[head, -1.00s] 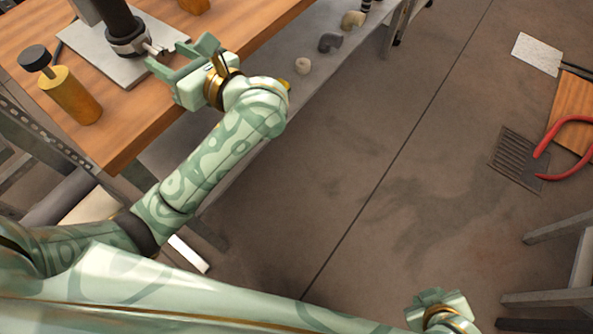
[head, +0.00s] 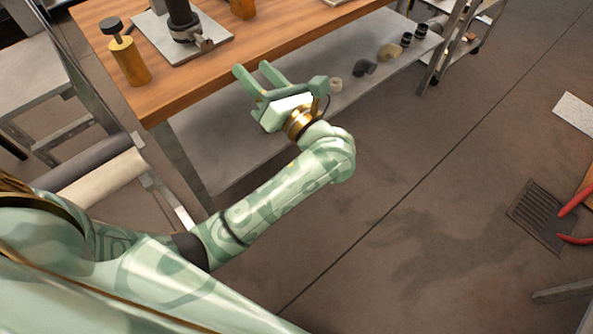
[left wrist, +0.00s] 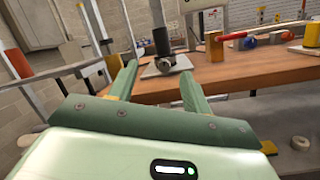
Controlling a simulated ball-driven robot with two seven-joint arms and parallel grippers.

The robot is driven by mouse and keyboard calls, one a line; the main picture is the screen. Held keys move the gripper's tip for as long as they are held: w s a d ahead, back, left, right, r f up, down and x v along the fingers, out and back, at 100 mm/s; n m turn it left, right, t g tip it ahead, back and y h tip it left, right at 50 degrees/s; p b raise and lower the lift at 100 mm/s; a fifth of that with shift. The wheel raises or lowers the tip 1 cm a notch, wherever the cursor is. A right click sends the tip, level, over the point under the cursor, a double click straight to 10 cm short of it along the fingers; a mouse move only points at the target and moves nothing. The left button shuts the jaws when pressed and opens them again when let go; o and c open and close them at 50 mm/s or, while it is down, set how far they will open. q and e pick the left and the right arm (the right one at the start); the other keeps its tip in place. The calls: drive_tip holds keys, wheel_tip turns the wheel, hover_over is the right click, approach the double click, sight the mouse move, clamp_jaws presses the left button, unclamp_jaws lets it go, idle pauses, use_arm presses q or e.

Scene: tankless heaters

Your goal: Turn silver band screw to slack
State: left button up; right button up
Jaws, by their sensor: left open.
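A black upright pipe (head: 181,12) stands on a grey plate (head: 160,38) on the wooden bench. A silver band (head: 186,33) circles its foot, with a small screw (head: 205,44) sticking out to the right. In the left wrist view the pipe (left wrist: 161,42) and band (left wrist: 165,62) show beyond the fingers; the screw's detail is too small to tell. My left gripper (head: 252,70) is open and empty, its fingers pointing toward the bench, apart from the screw and off the bench's front edge. It also shows in the left wrist view (left wrist: 158,74). My right gripper is out of view.
A lower shelf (head: 240,130) holds pipe fittings (head: 366,68). A floor grate (head: 540,215) and red-handled tool (head: 575,203) lie right. The middle floor is clear.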

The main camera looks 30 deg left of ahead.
use_arm(q)
drive_tip(key=d+f+m+t+h+p, duration=0.5)
drive_tip(key=m+t+h, duration=0.3)
drive_tip(key=m, duration=0.9)
drive_tip(key=d+f+m+t+h+p, duration=0.5)
drive_tip(key=m+h, duration=0.4)
drive_tip(key=m, duration=0.7)
drive_tip(key=s+f+m+g+h+p, duration=0.3)
drive_tip(key=s+f+m, duration=0.3)
drive_tip(key=f, duration=0.5)
drive_tip(key=shift+s+d+f+m+g+h, duration=0.15)
drive_tip(key=shift+s+f+m+g+h, duration=0.1)
drive_tip(key=shift+m+g+h, duration=0.3)
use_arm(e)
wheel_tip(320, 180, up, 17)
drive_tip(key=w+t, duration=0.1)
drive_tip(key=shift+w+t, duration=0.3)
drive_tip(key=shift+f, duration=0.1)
